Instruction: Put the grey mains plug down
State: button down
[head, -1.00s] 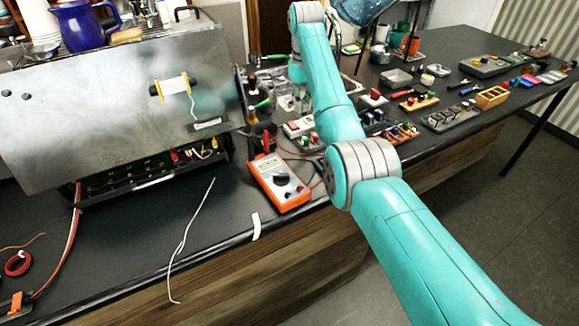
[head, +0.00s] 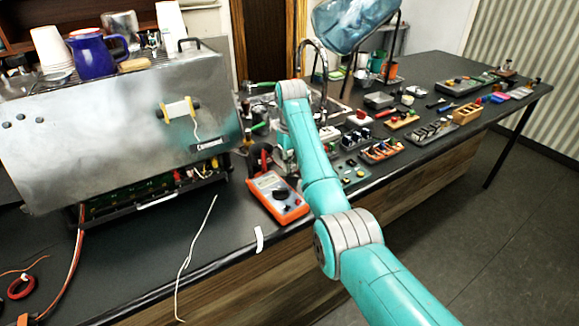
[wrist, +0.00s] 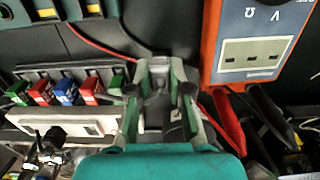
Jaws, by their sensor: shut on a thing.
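In the wrist view my gripper (wrist: 159,92) is shut on a small grey piece, which I take to be the grey mains plug (wrist: 156,78). It sits between the fingertips, above the dark bench top, and is partly hidden by the fingers. I cannot tell whether it touches the bench. In the head view my teal arm reaches over the bench just right of the multimeter; the plug cannot be made out there.
The orange multimeter (head: 278,197) lies close by; it shows at the right in the wrist view (wrist: 260,45), with red and black leads. A coloured terminal row (wrist: 65,90) and a white strip (wrist: 65,122) lie left. The steel brewer (head: 100,110) stands at left.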

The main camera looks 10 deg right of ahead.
jog(key=shift+f, duration=0.55)
jog(key=shift+f, duration=0.1)
jog(key=c, duration=1.1)
grip_release()
notch_tip(320, 180, up, 12)
jog(key=shift+r, duration=0.1)
